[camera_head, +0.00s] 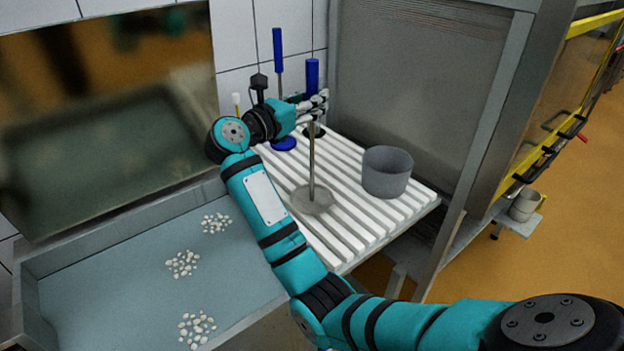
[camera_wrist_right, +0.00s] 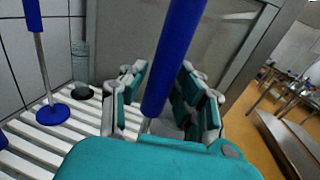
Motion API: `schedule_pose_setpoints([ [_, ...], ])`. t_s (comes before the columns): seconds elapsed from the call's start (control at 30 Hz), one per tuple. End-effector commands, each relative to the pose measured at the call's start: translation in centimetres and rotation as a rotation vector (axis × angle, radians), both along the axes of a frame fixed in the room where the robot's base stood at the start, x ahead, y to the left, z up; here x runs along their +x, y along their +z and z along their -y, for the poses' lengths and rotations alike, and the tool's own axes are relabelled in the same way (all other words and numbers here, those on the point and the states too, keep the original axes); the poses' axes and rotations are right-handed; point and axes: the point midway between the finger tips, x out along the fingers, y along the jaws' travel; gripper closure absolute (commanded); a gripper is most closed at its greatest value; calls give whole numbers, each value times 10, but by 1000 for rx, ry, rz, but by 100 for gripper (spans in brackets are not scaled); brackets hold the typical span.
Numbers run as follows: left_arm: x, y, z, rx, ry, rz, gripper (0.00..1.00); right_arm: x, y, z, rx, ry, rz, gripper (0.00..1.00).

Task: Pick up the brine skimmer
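The brine skimmer (camera_head: 312,165) stands upright on the white slatted rack, its round disc down on the slats and its blue handle up. My right gripper (camera_head: 318,106) is at the lower part of that handle. In the right wrist view the blue handle (camera_wrist_right: 176,55) passes between the spread fingers of my right gripper (camera_wrist_right: 160,98), with a small gap showing on the left side. The fingers look open around it; contact on the right side is hidden. My left gripper is not in view.
A second blue-handled tool (camera_head: 278,50) with a blue disc stands behind the gripper. A grey pot (camera_head: 387,172) sits on the slatted rack (camera_head: 345,235), right of the skimmer. A metal cabinet (camera_head: 420,80) rises behind. A basin (camera_head: 110,250) with white curds lies left.

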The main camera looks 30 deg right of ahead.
Motion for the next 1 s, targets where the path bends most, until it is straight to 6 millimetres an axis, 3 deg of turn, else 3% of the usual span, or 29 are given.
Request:
schedule_pose_setpoints([
  [0.03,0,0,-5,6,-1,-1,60,0,0,1,0,-1,0,79],
  [0.2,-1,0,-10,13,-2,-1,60,0,0,1,0,-1,0,100],
  [1.0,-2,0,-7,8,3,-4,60,0,3,0,-1,-1,3,100],
])
